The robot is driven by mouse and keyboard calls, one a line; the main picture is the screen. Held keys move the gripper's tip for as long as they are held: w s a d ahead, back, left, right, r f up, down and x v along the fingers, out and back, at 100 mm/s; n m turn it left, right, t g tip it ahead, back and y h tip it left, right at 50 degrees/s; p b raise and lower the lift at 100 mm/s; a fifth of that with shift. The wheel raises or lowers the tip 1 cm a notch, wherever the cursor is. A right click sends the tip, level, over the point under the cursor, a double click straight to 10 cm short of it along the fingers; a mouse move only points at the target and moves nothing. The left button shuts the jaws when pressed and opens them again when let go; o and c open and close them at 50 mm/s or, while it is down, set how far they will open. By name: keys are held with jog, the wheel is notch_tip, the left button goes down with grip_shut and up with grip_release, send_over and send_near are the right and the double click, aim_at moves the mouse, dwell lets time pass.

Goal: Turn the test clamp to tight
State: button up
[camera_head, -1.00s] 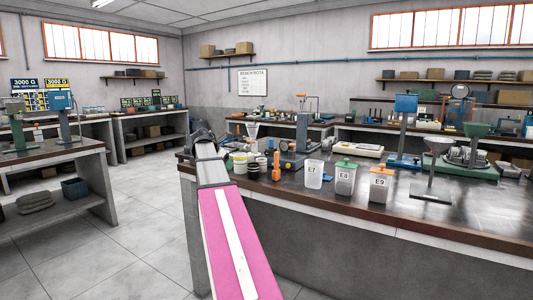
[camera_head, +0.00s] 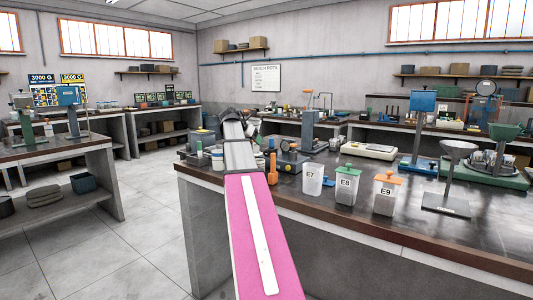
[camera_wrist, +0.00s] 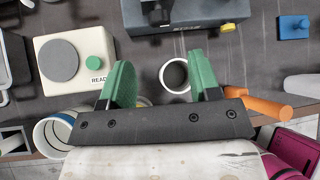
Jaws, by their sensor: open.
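My gripper (camera_wrist: 162,80) shows in the wrist view with its two green-padded fingers apart, above the dark bench top. A white-rimmed round cup or ring (camera_wrist: 163,72) lies below and between the fingertips; nothing is visibly gripped. I cannot tell for certain which thing is the test clamp. A grey block with a label and a yellow end (camera_wrist: 185,22) is at the top of the wrist view. In the head view my arm hides the fingers, and a grey device with a round dial (camera_head: 290,158) stands just right of the arm's end.
A cream box with a grey disc and green knob (camera_wrist: 75,58) is left of the fingers. An orange handle (camera_wrist: 258,107) lies close on the right. Containers E7 (camera_head: 312,182), E8 (camera_head: 347,188) and E9 (camera_head: 386,195) stand along the bench's front edge. Floor left of the bench is clear.

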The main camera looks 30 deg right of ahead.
aim_at(265, 153)
jog(key=x, duration=0.9)
jog(key=shift+f, duration=0.1)
jog(key=c, duration=0.9)
